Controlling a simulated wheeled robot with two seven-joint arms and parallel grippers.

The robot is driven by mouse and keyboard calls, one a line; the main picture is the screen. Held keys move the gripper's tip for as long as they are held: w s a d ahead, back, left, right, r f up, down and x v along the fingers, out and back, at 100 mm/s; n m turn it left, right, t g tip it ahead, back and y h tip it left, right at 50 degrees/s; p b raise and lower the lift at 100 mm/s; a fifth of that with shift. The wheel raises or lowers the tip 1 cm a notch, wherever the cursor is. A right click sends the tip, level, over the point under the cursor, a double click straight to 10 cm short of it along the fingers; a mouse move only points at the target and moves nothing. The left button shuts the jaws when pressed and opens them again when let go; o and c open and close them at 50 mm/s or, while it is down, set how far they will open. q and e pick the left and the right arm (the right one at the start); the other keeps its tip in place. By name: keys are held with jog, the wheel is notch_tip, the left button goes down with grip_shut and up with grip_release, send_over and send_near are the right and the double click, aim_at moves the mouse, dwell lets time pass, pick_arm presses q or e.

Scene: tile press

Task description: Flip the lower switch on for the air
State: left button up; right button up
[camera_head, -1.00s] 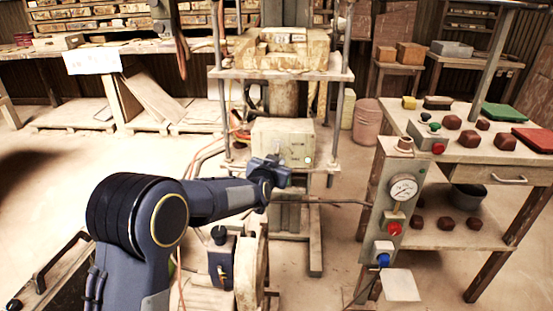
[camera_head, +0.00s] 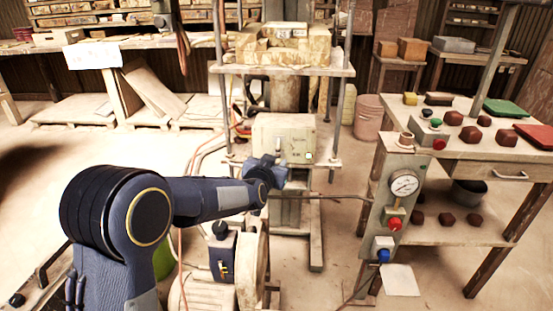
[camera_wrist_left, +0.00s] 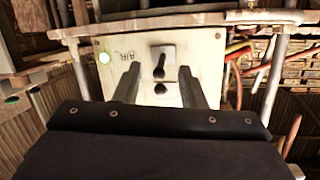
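The left wrist view shows the box face (camera_wrist_left: 205,62) upside down, with the light (camera_wrist_left: 105,58) and an "AIR" label (camera_wrist_left: 124,55). A dark switch lever (camera_wrist_left: 159,66) sits on a light plate beside the label, with a dark round part (camera_wrist_left: 160,88) under it in that picture. My left gripper (camera_head: 276,171) is at the box's lower front. Its open fingers (camera_wrist_left: 160,92) flank the switch area with nothing between them; contact cannot be told.
Press rods (camera_head: 338,95) stand on both sides of the box. Hoses (camera_head: 205,155) hang at its left. A post with a gauge (camera_head: 404,185), red knob (camera_head: 395,223) and blue knob (camera_head: 383,255) stands at right, beside a table (camera_head: 470,160) with several blocks.

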pick_arm(q)
jog(key=v, duration=0.4)
jog(key=shift+s, duration=0.25)
jog(key=shift+r, duration=0.1)
jog(key=s+a+r+n+g+h, duration=0.1)
jog(key=s+a+n+g, duration=0.1)
jog(key=s+a, duration=0.55)
jog(key=s+a+n+g, duration=0.2)
jog(key=s+a+g, duration=0.15)
jog(key=s, duration=0.75)
jog(key=s+a+f+n+g, duration=0.1)
jog(key=s+f+g, duration=0.15)
jog(key=s, duration=0.85)
jog(key=s+a+f+n+g, duration=0.1)
jog(key=s+f, duration=0.3)
jog(key=s, duration=0.8)
notch_tip(320, 180, up, 20)
jog(key=p, duration=2)
jog(key=shift+w+g, duration=0.3)
jog(key=shift+w, duration=0.1)
jog(key=shift+d+r, duration=0.1)
